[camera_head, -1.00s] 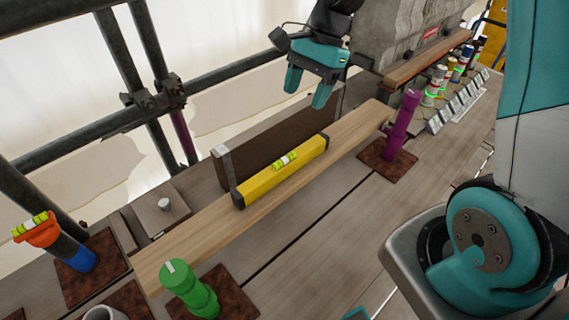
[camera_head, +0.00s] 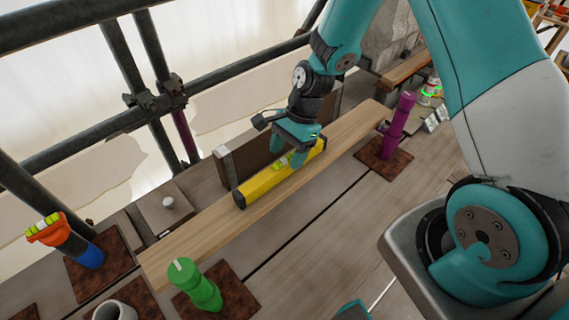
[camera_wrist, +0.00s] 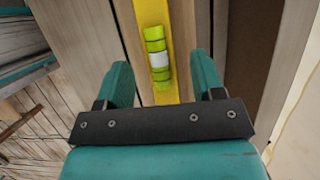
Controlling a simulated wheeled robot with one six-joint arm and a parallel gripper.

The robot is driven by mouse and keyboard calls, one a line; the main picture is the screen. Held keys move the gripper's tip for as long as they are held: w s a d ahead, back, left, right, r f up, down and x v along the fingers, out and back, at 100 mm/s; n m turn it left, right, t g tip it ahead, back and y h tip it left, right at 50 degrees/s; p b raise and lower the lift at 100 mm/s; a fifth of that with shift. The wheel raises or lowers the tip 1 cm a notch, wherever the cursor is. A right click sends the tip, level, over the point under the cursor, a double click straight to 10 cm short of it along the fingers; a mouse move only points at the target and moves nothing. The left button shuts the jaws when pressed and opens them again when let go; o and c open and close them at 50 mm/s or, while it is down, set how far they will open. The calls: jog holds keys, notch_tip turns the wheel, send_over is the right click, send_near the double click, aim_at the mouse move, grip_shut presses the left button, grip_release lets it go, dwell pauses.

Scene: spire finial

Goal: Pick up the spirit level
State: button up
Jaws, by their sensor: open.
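The yellow spirit level (camera_head: 257,188) with black end caps lies on a long wooden plank, next to a dark upright board. My gripper (camera_head: 291,160) is over the level's middle to far part, and its fingers hide some of it. In the wrist view the level (camera_wrist: 152,14) runs between the two open fingers of my gripper (camera_wrist: 163,88), with its green vial (camera_wrist: 157,58) between and ahead of the fingertips. The fingers stand apart from the level on both sides, and I cannot tell how far down they reach.
The plank (camera_head: 190,235) runs diagonally across the deck. A green post (camera_head: 195,287) stands near its front end and a purple post (camera_head: 398,122) near its far end. An orange and blue piece (camera_head: 65,240) stands at left. The dark board (camera_head: 240,160) is close behind the level.

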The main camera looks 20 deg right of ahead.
aim_at(284, 162)
jog(key=shift+p+x, duration=0.4)
jog(key=shift+x, duration=1.25)
jog(key=c, duration=1)
grip_shut()
jog(key=shift+r, duration=0.1)
